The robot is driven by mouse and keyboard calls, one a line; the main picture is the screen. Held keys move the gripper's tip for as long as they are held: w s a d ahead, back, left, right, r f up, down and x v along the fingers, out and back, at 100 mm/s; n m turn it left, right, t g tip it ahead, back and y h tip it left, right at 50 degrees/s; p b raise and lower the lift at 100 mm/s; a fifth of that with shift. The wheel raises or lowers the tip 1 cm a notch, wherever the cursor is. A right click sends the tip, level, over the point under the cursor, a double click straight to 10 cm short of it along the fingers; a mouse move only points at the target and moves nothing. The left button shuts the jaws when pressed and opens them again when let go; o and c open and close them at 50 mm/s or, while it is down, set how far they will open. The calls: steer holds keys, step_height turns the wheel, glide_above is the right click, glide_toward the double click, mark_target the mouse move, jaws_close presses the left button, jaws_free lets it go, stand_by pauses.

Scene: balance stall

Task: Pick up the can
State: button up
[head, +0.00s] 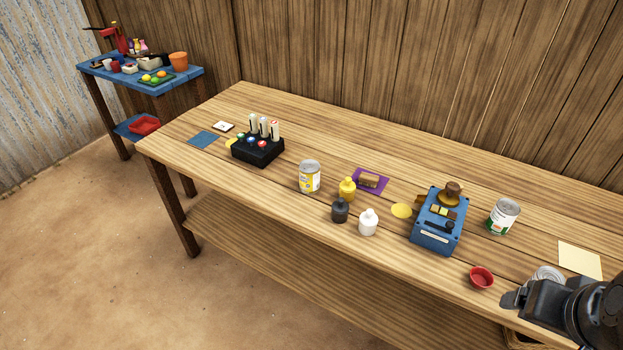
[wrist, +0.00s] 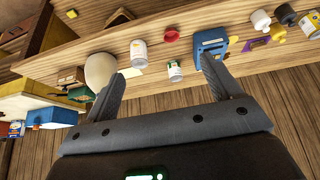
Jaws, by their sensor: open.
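Three cans stand on the wooden table. A yellow-labelled can (head: 309,177) is near the middle, and a white can with a green label (head: 503,216) is right of the blue scale. A third can (head: 548,274) is at the lower right, partly hidden behind my gripper (head: 513,297). In the wrist view, my gripper (wrist: 162,66) is open and empty. The green-labelled can (wrist: 174,71) and a white-and-orange can (wrist: 138,54) appear between the fingers, beyond the tips. The yellow-labelled can (wrist: 311,25) is at the right edge.
A blue scale (head: 436,231), red bowl (head: 481,277), several bottles (head: 368,223) and a black holder (head: 257,152) share the table. A paper sheet (head: 580,260) lies at the right. A pale rounded object (wrist: 100,70) is by the left finger. A wooden wall is behind.

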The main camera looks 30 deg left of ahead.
steer(key=shift+o, duration=0.5)
steer(key=w+a+r+n, duration=0.1)
steer(key=w+a+r, duration=0.25)
steer(key=w, duration=0.35)
steer(key=w+a+r, duration=0.2)
steer(key=w+a, duration=0.2)
steer(key=w, duration=0.3)
steer(key=w+a+f+n+g+y, duration=0.1)
steer(key=w+a+f+n, duration=0.15)
steer(key=w+a, duration=1.2)
steer(key=n, duration=0.1)
glide_above(310, 171)
step_height(310, 171, down, 18)
steer(key=shift+n+g+y, duration=0.25)
steer(key=shift+g+y, duration=0.05)
steer(key=shift+y, duration=0.1)
steer(key=x, duration=0.4)
steer(key=shift+s+d+f, duration=0.15)
steer(key=shift+s+f, duration=0.15)
steer(key=shift+f, duration=0.15)
steer(key=shift+a+x, duration=0.15)
steer(key=shift+x, duration=1.45)
steer(key=shift+a+x, duration=0.1)
steer(key=shift+x, duration=1.45)
steer(key=shift+s, duration=0.15)
